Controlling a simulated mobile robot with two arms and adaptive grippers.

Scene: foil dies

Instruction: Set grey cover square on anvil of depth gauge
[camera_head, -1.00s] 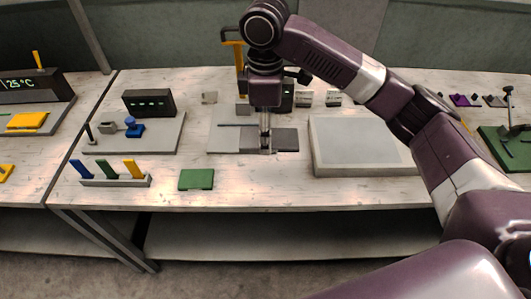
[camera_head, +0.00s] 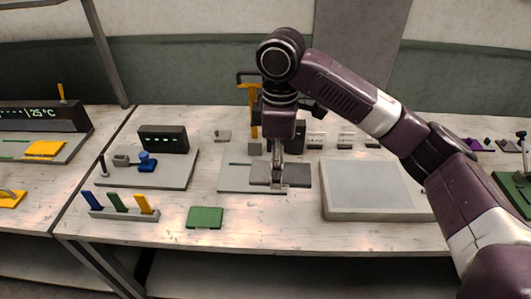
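My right gripper (camera_head: 277,181) points straight down at a flat dark grey plate (camera_head: 299,172), likely the grey cover. Its narrow fingers overlap the plate's middle, and I cannot tell whether they grip it or only stand before it. The plate is at or just above the front right of a light grey base (camera_head: 233,181); any gap is too small to tell. Behind the gripper stands a yellow post (camera_head: 254,115) with a dark handle. Which part is the depth gauge's anvil is unclear, as my wrist hides the middle. My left gripper is out of view.
A wide grey tray (camera_head: 328,205) lies right of the base. A green plate (camera_head: 205,217) lies in front left. A rack (camera_head: 125,214) with coloured handles and a station with a black display (camera_head: 163,139) stand left. Bare bench lies in front of the base.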

